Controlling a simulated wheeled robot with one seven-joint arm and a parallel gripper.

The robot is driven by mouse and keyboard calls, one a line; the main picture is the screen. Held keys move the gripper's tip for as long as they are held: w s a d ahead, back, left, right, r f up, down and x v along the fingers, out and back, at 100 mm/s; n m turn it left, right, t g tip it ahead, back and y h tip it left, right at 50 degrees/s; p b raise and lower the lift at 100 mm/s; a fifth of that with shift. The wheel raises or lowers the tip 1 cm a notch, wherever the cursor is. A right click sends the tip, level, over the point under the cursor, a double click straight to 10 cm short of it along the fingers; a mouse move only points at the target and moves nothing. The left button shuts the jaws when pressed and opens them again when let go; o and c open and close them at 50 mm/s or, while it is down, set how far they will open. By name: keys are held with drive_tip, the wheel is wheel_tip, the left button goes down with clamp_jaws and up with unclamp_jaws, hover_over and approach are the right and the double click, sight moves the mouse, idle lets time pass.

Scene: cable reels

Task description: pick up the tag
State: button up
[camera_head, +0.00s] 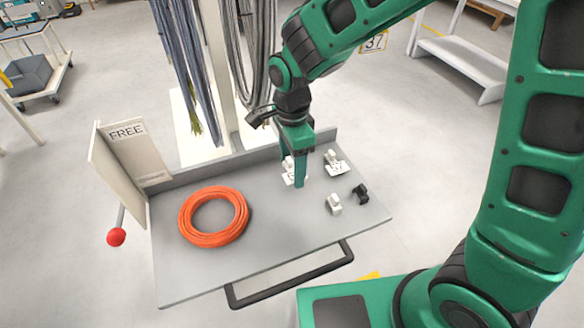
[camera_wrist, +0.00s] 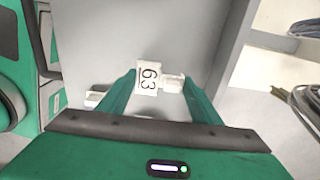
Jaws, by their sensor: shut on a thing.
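A white tag (camera_wrist: 150,76) marked 63 sits between the fingers of my gripper (camera_wrist: 160,77) in the wrist view, with a small white block (camera_wrist: 174,84) beside it. In the head view my gripper (camera_head: 299,182) points down at the grey tray, and this tag (camera_head: 289,180) is partly hidden behind its fingers. My gripper is shut on the tag. I cannot tell whether the tag touches the tray. A second white tag (camera_head: 337,168) with a small white block lies on the tray to the right of my gripper.
The grey tray (camera_head: 275,245) also bears an orange cable coil (camera_head: 184,222) at left, a white clip (camera_head: 334,204) and a black clip (camera_head: 361,193) at right. A FREE sign board (camera_head: 140,155) stands at its left edge. Hanging cables (camera_head: 187,60) and a post are behind.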

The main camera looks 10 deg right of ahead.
sight(288, 173)
drive_tip(key=r, duration=0.2)
drive_tip(key=a, duration=0.1)
drive_tip(key=shift+s+r, duration=0.35)
drive_tip(key=shift+r, duration=0.05)
drive_tip(key=s+a+r, duration=0.6)
drive_tip(key=a, duration=0.2)
drive_tip(key=shift+s+a, duration=0.15)
drive_tip(key=shift+a, duration=0.05)
